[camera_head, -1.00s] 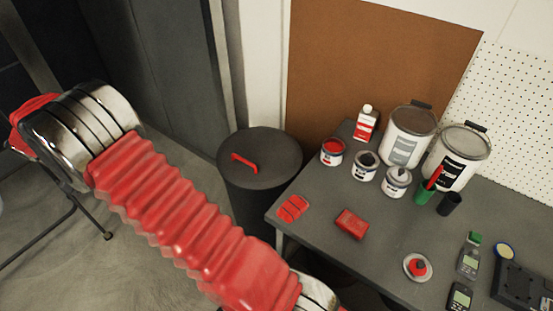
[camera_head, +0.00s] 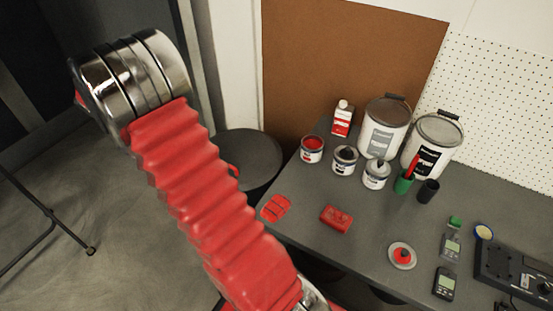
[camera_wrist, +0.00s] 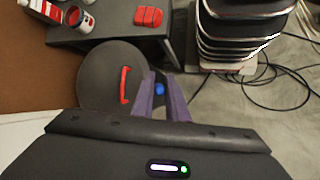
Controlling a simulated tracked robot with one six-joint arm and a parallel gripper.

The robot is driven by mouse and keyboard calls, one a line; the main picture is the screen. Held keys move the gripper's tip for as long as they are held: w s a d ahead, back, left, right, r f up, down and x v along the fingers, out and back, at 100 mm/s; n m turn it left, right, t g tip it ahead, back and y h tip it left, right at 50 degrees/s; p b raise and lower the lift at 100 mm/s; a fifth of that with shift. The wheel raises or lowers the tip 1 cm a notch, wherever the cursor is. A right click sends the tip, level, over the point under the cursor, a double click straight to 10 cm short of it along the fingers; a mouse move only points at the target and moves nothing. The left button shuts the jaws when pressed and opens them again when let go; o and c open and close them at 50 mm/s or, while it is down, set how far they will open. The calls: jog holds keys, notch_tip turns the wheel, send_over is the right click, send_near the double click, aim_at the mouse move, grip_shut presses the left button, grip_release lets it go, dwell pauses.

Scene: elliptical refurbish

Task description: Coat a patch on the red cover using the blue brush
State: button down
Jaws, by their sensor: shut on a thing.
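In the wrist view my gripper (camera_wrist: 165,98) shows two purple fingers, shut on the blue brush (camera_wrist: 159,89). Only a small blue part of the brush shows between the fingers. Its bristles cannot be made out. My gripper appears in front of the lidded dark bin, with the table beyond. In the head view my gripper is not in view; my red-sleeved arm fills the left and middle.
A dark bin (camera_head: 246,154) with a red handle stands beside the grey table (camera_head: 340,240). The table holds paint cans (camera_head: 385,126), a red block (camera_head: 336,218), a red-topped disc (camera_head: 402,255) and meters (camera_head: 445,283). In the wrist view cables (camera_wrist: 258,80) lie on the floor.

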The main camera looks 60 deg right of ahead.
jog(key=s+d+r+m+y, duration=0.1)
jog(key=s+d+r+m, duration=0.15)
jog(key=s+d, duration=1.3)
jog(key=s+d+m+y, duration=0.1)
jog(key=s+m, duration=0.1)
jog(key=s, duration=1.8)
jog(key=shift+d+r+g+y, duration=0.3)
jog(key=shift+d+g, duration=0.05)
jog(key=shift+g, duration=0.05)
